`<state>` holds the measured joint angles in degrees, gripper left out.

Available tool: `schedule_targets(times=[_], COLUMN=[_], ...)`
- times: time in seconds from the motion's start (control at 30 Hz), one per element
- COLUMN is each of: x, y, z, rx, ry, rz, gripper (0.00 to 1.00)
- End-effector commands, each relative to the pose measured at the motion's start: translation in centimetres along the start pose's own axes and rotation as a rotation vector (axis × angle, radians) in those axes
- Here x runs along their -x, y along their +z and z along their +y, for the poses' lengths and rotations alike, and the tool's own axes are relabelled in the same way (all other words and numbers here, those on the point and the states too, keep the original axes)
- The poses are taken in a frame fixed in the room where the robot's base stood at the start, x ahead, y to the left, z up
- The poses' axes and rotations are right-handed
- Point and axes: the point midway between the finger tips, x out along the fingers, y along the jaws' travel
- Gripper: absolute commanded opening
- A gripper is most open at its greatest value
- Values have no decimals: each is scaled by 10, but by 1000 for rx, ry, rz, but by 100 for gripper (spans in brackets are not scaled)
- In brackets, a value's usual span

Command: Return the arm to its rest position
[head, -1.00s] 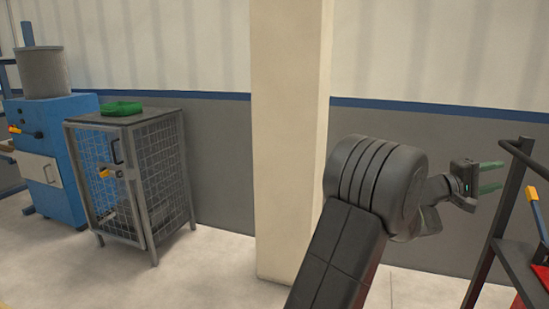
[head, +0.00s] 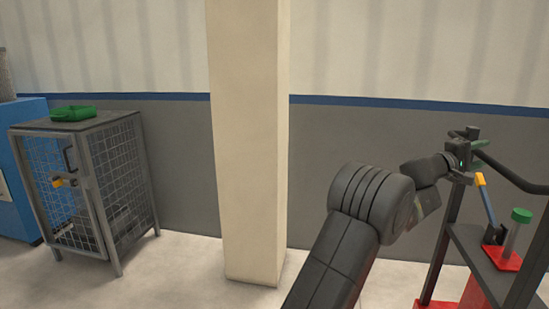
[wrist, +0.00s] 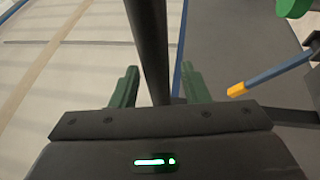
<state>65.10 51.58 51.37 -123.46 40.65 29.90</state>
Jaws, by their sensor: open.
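My gripper (head: 470,153) is at the upper right in the head view, at the raised end of my arm, near the dark frame of a cart. In the wrist view its two green fingers (wrist: 158,88) stand apart with nothing held. A dark bar (wrist: 150,40) of the cart shows in the gap between them in that view. I cannot tell whether it lies between the fingers or beyond them.
The dark cart (head: 480,262) at right carries a blue tool with a yellow end (head: 488,205) and a green-capped post on a red base (head: 514,235). A mesh cabinet (head: 120,190) with a green tray (head: 73,113) stands left. A pale pillar (head: 245,150) stands mid-view.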

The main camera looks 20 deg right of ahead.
Motion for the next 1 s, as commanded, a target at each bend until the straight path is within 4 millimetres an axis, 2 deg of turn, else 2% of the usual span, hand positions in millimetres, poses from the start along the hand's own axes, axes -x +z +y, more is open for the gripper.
schedule_targets(times=[0.2,0.6,0.77,1.0], x=[-7,-3,11,47], y=[0,-1,-1,0], z=[0,0,0,0], rx=[0,0,1,1], ry=[0,0,0,-1], rz=[1,1,2,1], gripper=[41,41,41,41])
